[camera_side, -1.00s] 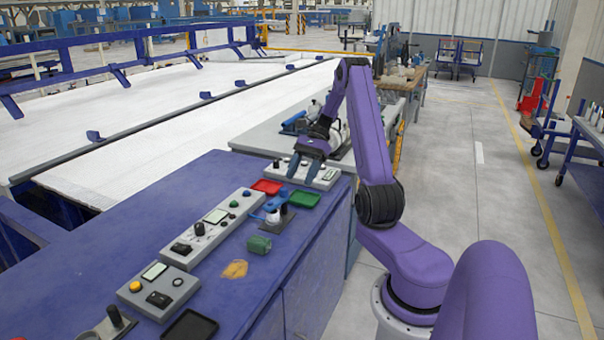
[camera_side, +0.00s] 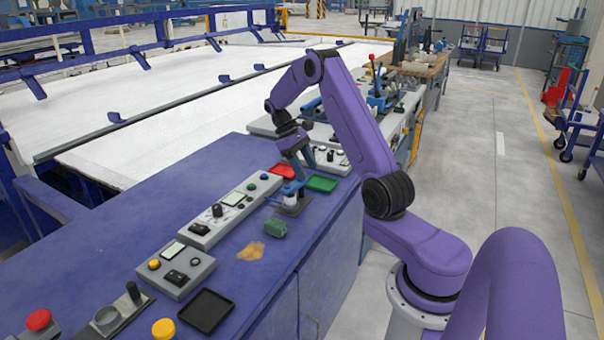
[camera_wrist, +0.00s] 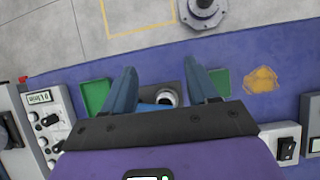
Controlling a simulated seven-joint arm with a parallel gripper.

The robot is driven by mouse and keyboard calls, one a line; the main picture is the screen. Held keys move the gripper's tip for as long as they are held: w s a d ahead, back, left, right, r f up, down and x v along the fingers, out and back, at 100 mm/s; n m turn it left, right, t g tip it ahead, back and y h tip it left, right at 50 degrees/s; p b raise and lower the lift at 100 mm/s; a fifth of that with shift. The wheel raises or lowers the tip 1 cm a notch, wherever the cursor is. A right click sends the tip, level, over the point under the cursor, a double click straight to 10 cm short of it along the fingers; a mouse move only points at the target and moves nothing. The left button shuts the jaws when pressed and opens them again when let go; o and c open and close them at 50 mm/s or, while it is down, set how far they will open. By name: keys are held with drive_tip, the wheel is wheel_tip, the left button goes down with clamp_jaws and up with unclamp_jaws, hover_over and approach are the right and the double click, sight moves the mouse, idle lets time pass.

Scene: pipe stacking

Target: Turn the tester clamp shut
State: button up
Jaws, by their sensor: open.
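The tester clamp (camera_side: 290,189), with blue parts around a small white upright piece, stands on a dark base plate (camera_side: 296,209) on the purple bench. In the wrist view, its round white top (camera_wrist: 167,97) with a dark centre and a blue part (camera_wrist: 149,107) lie between my fingers. My gripper (camera_side: 298,171) points down over the clamp, and its two blue fingers also show in the wrist view (camera_wrist: 160,70). The fingers are apart, one on each side of the clamp. I cannot tell whether either finger touches it. Part of the clamp is hidden behind my gripper.
Bare bench lies around the tan patch (camera_side: 250,250).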

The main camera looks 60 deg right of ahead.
sight(294, 182)
drive_tip(key=w+a+r+n+t+h, duration=0.25)
drive_tip(key=w+n+h, duration=0.55)
drive_tip(key=w+n, duration=0.45)
drive_tip(key=shift+n, duration=0.65)
drive_tip(key=x, duration=0.6)
drive_tip(key=s+x, duration=0.1)
drive_tip(key=x, duration=1)
drive_tip(key=shift+s+d+r, duration=0.15)
drive_tip(key=shift+s+d, duration=0.1)
drive_tip(key=shift+d, duration=0.15)
drive_tip(key=shift+c, duration=0.3)
clamp_jaws()
drive_tip(key=shift+s+n+t, duration=0.1)
drive_tip(key=shift+n+t, duration=0.65)
drive_tip(key=shift+n, duration=0.55)
drive_tip(key=shift+o, duration=0.3)
unclamp_jaws()
